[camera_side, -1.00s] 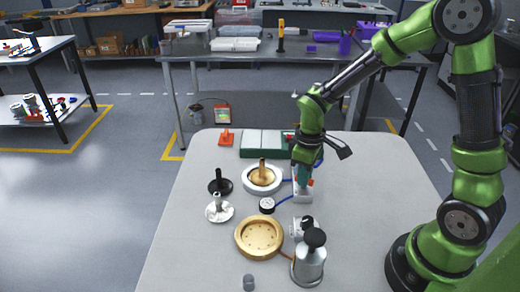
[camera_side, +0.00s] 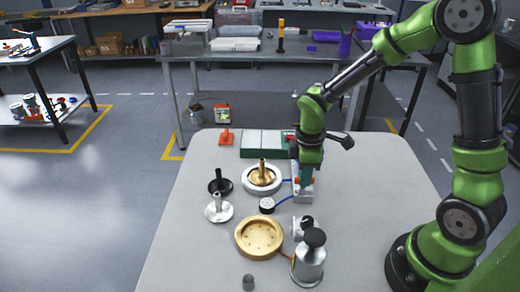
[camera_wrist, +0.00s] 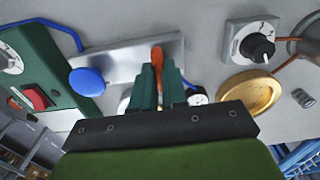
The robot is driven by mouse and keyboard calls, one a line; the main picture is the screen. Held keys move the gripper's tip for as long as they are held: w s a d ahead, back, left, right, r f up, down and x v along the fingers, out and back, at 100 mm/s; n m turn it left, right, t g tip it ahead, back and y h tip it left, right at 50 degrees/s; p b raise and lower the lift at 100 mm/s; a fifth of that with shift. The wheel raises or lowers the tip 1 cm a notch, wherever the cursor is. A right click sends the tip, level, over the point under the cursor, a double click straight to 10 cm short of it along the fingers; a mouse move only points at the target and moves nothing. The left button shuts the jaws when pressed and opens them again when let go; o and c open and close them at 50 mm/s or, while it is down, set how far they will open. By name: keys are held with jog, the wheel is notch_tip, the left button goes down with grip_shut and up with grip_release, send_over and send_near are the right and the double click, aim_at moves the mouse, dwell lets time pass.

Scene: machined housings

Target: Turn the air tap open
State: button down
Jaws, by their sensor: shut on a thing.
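The air tap is on a pale metal plate (camera_wrist: 118,62), with an orange lever (camera_wrist: 158,56) on it. In the wrist view my gripper (camera_wrist: 159,76) has its dark green fingers on either side of the lever, shut on it. The lever points away from the fingers toward the top of that view. In the side view my gripper (camera_side: 305,178) points down at the plate (camera_side: 303,195), and its fingers hide most of the lever. A round blue part (camera_wrist: 86,82) sits at the plate's left end in the wrist view.
A small black-rimmed gauge (camera_side: 267,205) with a blue hose stands left of the plate. A gold dish (camera_side: 259,237), a white ring with a gold post (camera_side: 262,178) and a silver canister (camera_side: 309,262) stand nearby. A green box (camera_side: 262,143) is behind. The right tabletop is clear.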

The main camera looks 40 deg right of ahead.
jog(key=shift+r, duration=0.1)
jog(key=c, duration=1.2)
grip_release()
jog(key=shift+o, duration=0.2)
notch_tip(320, 180, up, 17)
